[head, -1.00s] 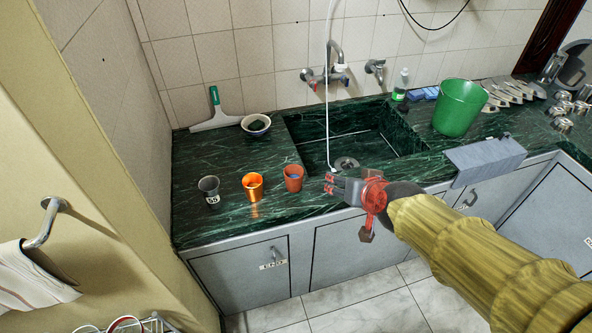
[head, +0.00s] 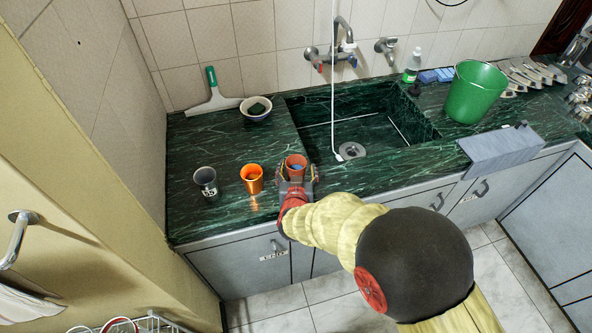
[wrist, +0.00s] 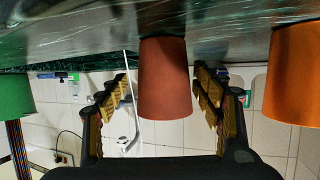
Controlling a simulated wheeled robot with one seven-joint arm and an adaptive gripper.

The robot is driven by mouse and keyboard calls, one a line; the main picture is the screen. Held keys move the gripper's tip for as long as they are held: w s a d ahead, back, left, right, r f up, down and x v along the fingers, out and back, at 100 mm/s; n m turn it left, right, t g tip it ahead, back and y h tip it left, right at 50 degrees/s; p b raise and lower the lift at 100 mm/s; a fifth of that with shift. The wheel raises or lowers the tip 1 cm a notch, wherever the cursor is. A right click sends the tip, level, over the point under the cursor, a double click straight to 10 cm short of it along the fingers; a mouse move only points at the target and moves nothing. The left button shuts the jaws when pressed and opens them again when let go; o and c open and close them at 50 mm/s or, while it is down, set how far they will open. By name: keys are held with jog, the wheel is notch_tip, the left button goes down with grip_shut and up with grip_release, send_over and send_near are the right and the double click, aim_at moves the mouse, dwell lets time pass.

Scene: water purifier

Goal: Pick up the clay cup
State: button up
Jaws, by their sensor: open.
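The clay cup (head: 296,162) is reddish brown and stands upright on the green marble counter, near the sink's front left corner. In the upside-down wrist view the clay cup (wrist: 164,85) hangs in the middle, between my two fingers. My gripper (head: 297,180) is at the cup from the front side, with a finger on either side of it. In the wrist view my gripper (wrist: 162,82) is open, with a visible gap between the cup and each finger. The lower part of the cup is hidden by my gripper in the head view.
A shiny orange cup (head: 252,180) stands close to the left, also seen in the wrist view (wrist: 295,75). A grey cup (head: 206,182) stands further left. The sink (head: 360,135) is behind right, with a green bucket (head: 474,92) beyond. A bowl (head: 256,110) sits behind.

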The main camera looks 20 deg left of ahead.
jog(key=b+x, duration=0.2)
jog(key=x, duration=0.1)
jog(key=shift+w+a+f, duration=0.2)
jog(key=shift+a+f, duration=0.05)
jog(key=shift+f, duration=0.1)
jog(key=shift+w+a, duration=0.15)
jog(key=shift+w, duration=0.4)
jog(key=c, duration=1.5)
jog(key=shift+c, duration=0.5)
